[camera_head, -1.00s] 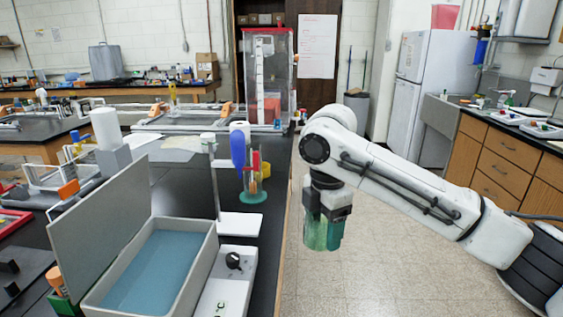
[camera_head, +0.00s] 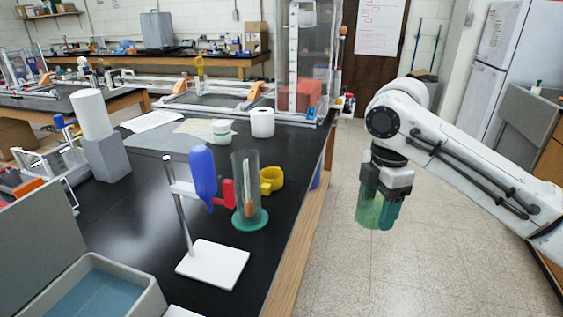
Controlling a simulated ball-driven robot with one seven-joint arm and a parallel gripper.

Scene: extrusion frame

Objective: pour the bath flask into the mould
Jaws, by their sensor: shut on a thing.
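My gripper (camera_head: 386,190) points down over the open floor, to the right of the black bench. It is shut on a green see-through vessel (camera_head: 369,209), which looks like the bath flask. The vessel hangs about upright, its upper part hidden by the jaws; I cannot tell what is in it. A small yellow cup-like thing (camera_head: 271,175) with a side loop sits on the bench near the right edge, behind a clear cylinder. It may be the mould, but I cannot tell.
A clear cylinder on a green base (camera_head: 248,222) and a white-footed stand (camera_head: 213,265) with a blue bulb (camera_head: 203,172) stand on the bench. The water bath (camera_head: 145,304) is at lower left. A white roll (camera_head: 262,123) and a white-and-green jar (camera_head: 222,131) stand further back.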

